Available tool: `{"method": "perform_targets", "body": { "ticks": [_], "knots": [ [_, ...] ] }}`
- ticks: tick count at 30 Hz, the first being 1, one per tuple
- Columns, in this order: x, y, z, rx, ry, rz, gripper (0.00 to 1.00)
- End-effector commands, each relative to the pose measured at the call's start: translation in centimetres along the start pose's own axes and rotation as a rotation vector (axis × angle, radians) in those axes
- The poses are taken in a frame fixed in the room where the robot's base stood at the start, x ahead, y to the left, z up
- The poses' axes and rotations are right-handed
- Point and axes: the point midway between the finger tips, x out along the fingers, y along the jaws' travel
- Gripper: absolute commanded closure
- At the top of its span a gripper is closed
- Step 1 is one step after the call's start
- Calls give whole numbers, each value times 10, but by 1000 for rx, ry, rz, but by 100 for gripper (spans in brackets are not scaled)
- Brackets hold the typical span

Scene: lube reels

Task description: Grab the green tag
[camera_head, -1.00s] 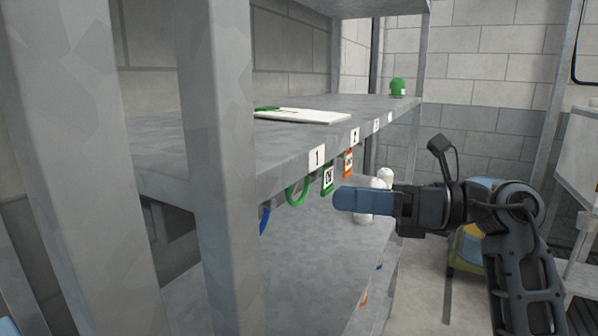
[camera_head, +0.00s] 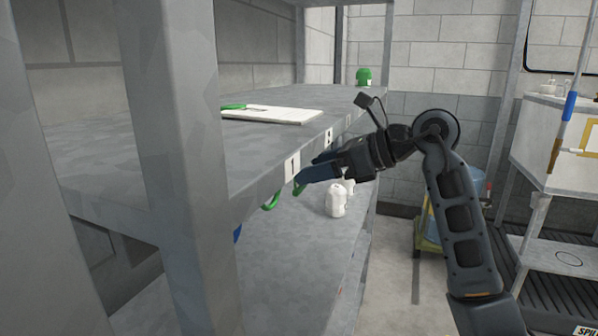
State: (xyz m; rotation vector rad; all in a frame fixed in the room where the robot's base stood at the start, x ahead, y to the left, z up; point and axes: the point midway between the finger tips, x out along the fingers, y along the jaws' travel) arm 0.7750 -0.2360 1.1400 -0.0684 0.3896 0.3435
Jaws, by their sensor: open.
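My gripper (camera_head: 307,168) is open, its blue fingers pointing left at the front edge of the middle shelf, just right of the label marked 1. A small green piece (camera_head: 298,189) shows right below the lower finger. It looks like part of the green tag, which hangs under the shelf edge; the rest is hidden behind the fingers. I cannot tell whether the tag is between the fingers. A green loop (camera_head: 270,201) hangs to the left of it under the same edge.
The metal shelf (camera_head: 210,165) bears a white board (camera_head: 285,115) and a green-capped item (camera_head: 363,76). White bottles (camera_head: 336,200) stand on the lower shelf behind and below my gripper. A grey post (camera_head: 180,130) stands at left. The aisle floor at right is partly clear.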

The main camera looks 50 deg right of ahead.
Motion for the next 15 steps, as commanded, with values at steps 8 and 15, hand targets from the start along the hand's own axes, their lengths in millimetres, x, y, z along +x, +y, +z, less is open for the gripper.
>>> {"method": "perform_targets", "body": {
  "ticks": [8,15],
  "knots": [
    [18,0,0,0,0,-1,17],
    [18,0,0,0,0,0,26]
  ]
}}
